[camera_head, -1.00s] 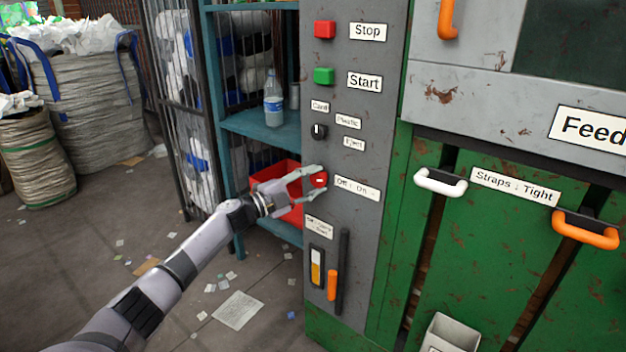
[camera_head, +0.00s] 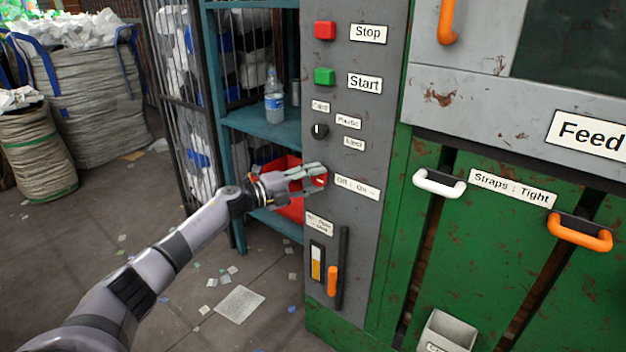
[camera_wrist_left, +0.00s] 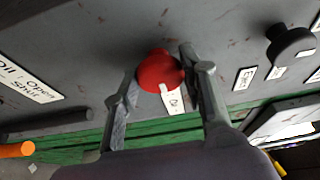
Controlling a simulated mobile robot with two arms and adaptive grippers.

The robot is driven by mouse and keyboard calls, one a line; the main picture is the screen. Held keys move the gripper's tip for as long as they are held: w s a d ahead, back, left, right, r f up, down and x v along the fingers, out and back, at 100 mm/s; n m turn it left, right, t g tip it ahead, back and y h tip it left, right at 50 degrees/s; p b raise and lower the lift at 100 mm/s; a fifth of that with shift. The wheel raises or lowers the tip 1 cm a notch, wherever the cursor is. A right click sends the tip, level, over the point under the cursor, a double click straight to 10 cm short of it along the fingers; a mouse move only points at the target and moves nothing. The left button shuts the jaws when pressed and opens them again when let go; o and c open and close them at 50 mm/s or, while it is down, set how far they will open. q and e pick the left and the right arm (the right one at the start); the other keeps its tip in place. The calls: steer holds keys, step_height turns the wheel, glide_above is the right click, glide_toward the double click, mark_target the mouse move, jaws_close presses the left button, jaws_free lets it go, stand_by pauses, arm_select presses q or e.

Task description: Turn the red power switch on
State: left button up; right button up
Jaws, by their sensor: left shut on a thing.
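The red power switch (camera_head: 320,180) is a round red knob on the grey control panel (camera_head: 375,90), left of a label reading Off and On. My left gripper (camera_head: 312,178) is at the knob, its fingers on either side and shut on it. In the left wrist view the red knob (camera_wrist_left: 160,71) sits between the two fingertips of the left gripper (camera_wrist_left: 160,80), with a pale mark on its face. The fingers partly cover the knob in the head view. My right gripper is not in view.
A red Stop button (camera_head: 325,30), green Start button (camera_head: 324,76) and black selector knob (camera_head: 319,131) are above. An orange-handled lever (camera_head: 332,280) is below. A shelf (camera_head: 262,122) with a bottle (camera_head: 273,96) and a red bin (camera_head: 290,208) stand left.

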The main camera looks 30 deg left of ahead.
arm_select(q)
steer(key=o, duration=1.2)
steer(key=shift+d, duration=0.1)
steer(key=shift+c, duration=0.2)
steer(key=shift+s, duration=0.1)
steer(key=shift+s+a+f, duration=0.1)
steer(key=shift+s+a, duration=0.1)
steer(key=shift+a, duration=0.05)
steer(key=v, duration=1.1)
steer(key=shift+s, duration=0.15)
